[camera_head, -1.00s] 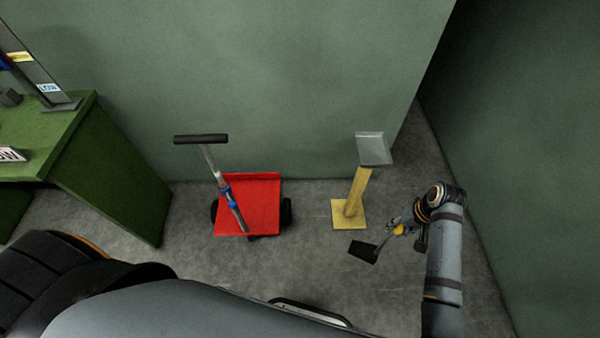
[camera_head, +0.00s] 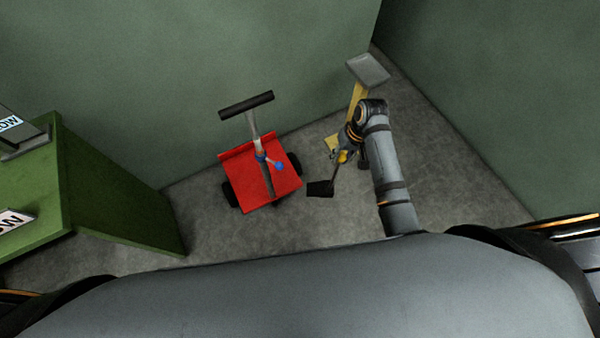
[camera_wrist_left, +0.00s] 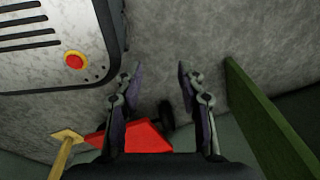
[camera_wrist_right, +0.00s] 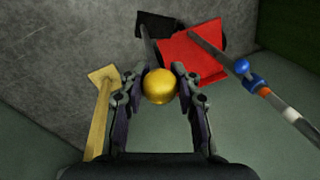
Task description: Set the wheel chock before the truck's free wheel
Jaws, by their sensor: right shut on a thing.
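The red hand truck (camera_head: 240,178) stands on the floor with its black T-handle upright. Its left wheel (camera_head: 230,195) and right wheel (camera_head: 294,163) both show. The black wheel chock (camera_head: 320,188) hangs on a thin stem just right of the truck's near right corner, apart from the right wheel in the head view. Whether it touches the floor is unclear. My right gripper (camera_head: 347,157) is shut on the chock's yellow knob (camera_wrist_right: 159,87). My left gripper (camera_wrist_left: 158,75) is open and empty; the truck also shows beyond its fingers (camera_wrist_left: 132,136).
A yellow post with a grey top plate (camera_head: 368,70) stands behind my right arm, near the wall. A green bench (camera_head: 110,200) is at the left. Green walls close off the back and right. Bare grey floor lies in front of the truck.

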